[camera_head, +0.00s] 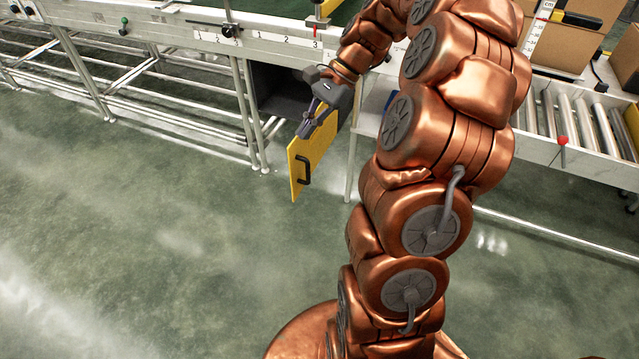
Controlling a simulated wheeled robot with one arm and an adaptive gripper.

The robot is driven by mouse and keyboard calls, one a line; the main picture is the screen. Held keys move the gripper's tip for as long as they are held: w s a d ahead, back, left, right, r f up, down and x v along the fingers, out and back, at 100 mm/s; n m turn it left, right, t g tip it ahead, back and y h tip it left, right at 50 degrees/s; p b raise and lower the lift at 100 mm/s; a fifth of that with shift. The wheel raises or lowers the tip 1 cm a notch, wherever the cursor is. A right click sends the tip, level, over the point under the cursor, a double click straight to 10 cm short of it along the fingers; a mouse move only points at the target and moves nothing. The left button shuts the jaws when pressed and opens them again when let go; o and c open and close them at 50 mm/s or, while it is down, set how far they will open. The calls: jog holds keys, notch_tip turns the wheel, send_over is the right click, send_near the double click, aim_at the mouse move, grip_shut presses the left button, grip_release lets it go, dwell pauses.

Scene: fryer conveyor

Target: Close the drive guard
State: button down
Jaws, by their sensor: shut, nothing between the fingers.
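The drive guard (297,172) is a yellow panel with a black handle (303,170). It stands swung out from a dark box opening (277,88) under the conveyor table. My gripper (305,131) is shut and empty at the upper part of the yellow panel, its fingers pointing down to the left. The fingers overlap the panel in the picture; I cannot tell whether they touch it. Part of the panel and the right side of the box are hidden behind my gripper and arm.
The conveyor table (262,44) with numbered marks runs along the top, on metal legs and rails. A roller conveyor (585,118) with cardboard boxes (568,45) stands at the right. The green floor (150,240) at left and front is clear.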

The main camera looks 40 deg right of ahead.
jog(key=d+f+m+t+b, duration=0.3)
jog(key=d+f+m+b, duration=0.5)
jog(key=d+f, duration=0.85)
jog(key=w+a+f+b, duration=0.5)
jog(key=a, duration=0.4)
jog(key=shift+w+f+t+y, duration=0.2)
jog(key=shift+f+t+y, duration=0.1)
jog(key=shift+y, duration=0.1)
jog(key=shift+a, duration=0.15)
